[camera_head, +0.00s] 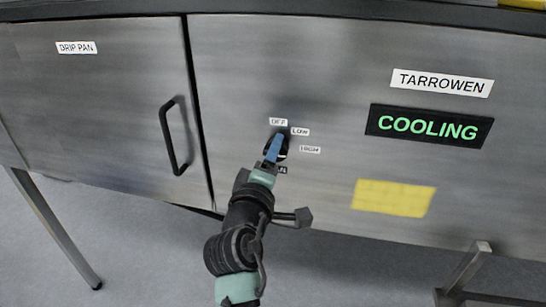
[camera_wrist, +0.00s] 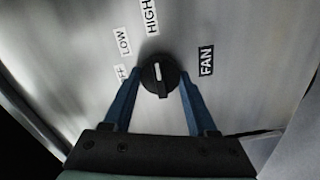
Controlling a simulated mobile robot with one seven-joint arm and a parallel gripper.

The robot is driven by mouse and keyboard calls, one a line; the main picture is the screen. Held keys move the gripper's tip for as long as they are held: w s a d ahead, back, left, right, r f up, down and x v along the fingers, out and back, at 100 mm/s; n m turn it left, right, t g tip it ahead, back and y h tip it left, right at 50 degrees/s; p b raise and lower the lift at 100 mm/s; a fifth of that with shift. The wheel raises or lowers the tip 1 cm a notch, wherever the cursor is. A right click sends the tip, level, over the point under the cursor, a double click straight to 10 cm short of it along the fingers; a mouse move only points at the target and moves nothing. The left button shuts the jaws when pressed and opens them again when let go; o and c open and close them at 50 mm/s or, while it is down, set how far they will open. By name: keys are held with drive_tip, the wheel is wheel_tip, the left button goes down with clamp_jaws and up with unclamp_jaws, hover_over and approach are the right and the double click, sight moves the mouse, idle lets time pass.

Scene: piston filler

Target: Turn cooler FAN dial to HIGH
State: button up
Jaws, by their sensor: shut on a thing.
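The FAN dial (camera_wrist: 160,76) is a round black knob with a raised grip bar and a white mark. It sits on the steel front; in the head view the dial (camera_head: 284,150) is mostly hidden by my fingers. In the wrist view the white mark points up, roughly at the HIGH label (camera_wrist: 151,17). The LOW label (camera_wrist: 124,41) is to its left, and the OFF label is partly hidden by the left finger. The FAN label (camera_wrist: 206,60) is on the right. My gripper (camera_head: 275,142) has its blue fingers on both sides of the dial, shut on it.
A lit green COOLING sign (camera_head: 428,126) and a TARROWEN plate (camera_head: 442,83) are right of the dial, with a yellow patch (camera_head: 393,197) below. A DRIP PAN door (camera_head: 95,115) with a black handle (camera_head: 175,136) is on the left. Cabinet legs stand on grey floor.

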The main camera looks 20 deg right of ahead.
idle(0.3)
drive_tip(key=o, duration=1.4)
drive_tip(key=shift+c, duration=0.2)
drive_tip(key=b+v, duration=0.2)
drive_tip(key=v, duration=1.1)
drive_tip(key=shift+b, duration=0.3)
